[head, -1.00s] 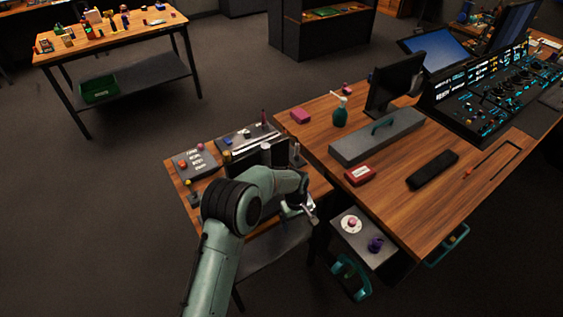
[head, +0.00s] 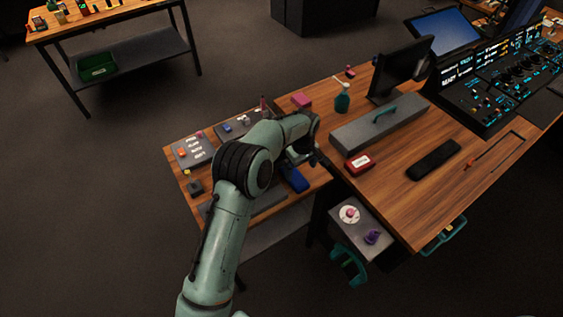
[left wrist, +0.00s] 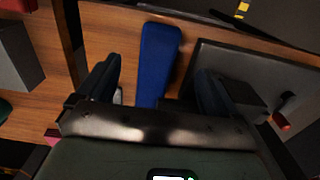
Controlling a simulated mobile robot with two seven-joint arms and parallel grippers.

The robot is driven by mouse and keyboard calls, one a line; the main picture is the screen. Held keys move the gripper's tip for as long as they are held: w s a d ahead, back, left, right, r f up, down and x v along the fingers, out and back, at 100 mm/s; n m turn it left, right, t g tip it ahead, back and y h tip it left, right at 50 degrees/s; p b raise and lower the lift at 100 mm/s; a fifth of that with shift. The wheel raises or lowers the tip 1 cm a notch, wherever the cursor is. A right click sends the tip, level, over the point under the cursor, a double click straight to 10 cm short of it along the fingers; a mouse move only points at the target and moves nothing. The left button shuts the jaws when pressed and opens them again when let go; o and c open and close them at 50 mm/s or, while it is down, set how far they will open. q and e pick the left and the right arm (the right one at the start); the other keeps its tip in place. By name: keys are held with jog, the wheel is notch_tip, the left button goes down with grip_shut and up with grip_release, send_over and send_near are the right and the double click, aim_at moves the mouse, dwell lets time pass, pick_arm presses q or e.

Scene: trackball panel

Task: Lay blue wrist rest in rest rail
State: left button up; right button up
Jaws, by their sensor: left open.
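The blue wrist rest (head: 294,178) lies on the small wooden side table, near its right end, partly hidden by my left arm. In the left wrist view the blue wrist rest (left wrist: 160,50) runs lengthwise between my fingers, with space on both sides. My left gripper (left wrist: 158,68) is open over it and holds nothing. In the head view my left gripper (head: 303,157) is partly hidden by its own arm. A grey panel (left wrist: 255,65) lies right of the wrist rest in the wrist view. I cannot tell which part is the rest rail. My right gripper is not in view.
The large desk (head: 400,210) stands right of the side table, holding a long grey box (head: 375,128), a red box (head: 358,163) and a monitor (head: 403,68). A drawer with a purple item (head: 373,236) is open below. Small control panels (head: 193,152) sit at the side table's back left.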

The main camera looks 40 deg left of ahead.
aim_at(298, 180)
pick_arm(q)
notch_tip(298, 180, down, 2)
jog(key=shift+w+f, duration=0.1)
jog(key=shift+f, duration=0.1)
jog(key=f, duration=0.5)
jog(key=shift+w+a+f, duration=0.1)
jog(key=shift+a, duration=0.25)
jog(key=c, duration=1.2)
jog(key=shift+c, duration=0.2)
